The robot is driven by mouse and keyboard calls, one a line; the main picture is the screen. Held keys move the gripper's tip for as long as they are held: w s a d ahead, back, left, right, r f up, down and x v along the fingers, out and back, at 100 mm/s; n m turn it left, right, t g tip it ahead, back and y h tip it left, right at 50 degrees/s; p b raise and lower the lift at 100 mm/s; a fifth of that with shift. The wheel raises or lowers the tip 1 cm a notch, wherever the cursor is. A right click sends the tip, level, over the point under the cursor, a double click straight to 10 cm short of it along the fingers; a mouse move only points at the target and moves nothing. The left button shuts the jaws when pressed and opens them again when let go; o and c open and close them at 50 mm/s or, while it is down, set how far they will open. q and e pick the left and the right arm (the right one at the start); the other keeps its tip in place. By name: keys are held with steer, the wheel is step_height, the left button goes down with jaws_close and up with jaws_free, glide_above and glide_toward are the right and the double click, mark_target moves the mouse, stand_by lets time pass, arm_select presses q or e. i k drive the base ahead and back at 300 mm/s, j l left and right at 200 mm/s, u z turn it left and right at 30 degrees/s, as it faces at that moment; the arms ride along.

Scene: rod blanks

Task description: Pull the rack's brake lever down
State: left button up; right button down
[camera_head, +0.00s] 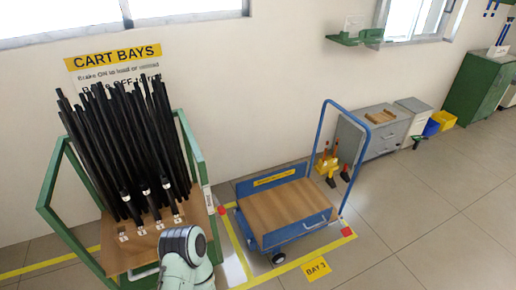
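The green rack (188,140) stands at the left, filled with many long black rods (125,135) leaning upright over a wooden base board (130,250). A pale bar-like handle (143,272) shows low on the rack's front edge. A white label strip (208,199) is on the rack's right post. I cannot make out a brake lever for certain. One of my arm links, pale with a dark cap, rises at the bottom in front of the rack's right front corner and hides part of it. Neither gripper's fingers show.
A blue cart (322,208) with an empty wooden deck stands right of the rack, inside yellow floor lines. A yellow BAY 3 sign (316,268) lies on the floor in front. Grey cabinets (385,138) stand along the wall. The floor at right is clear.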

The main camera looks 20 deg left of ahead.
mark_target(221, 211)
steer(key=u, duration=1.3)
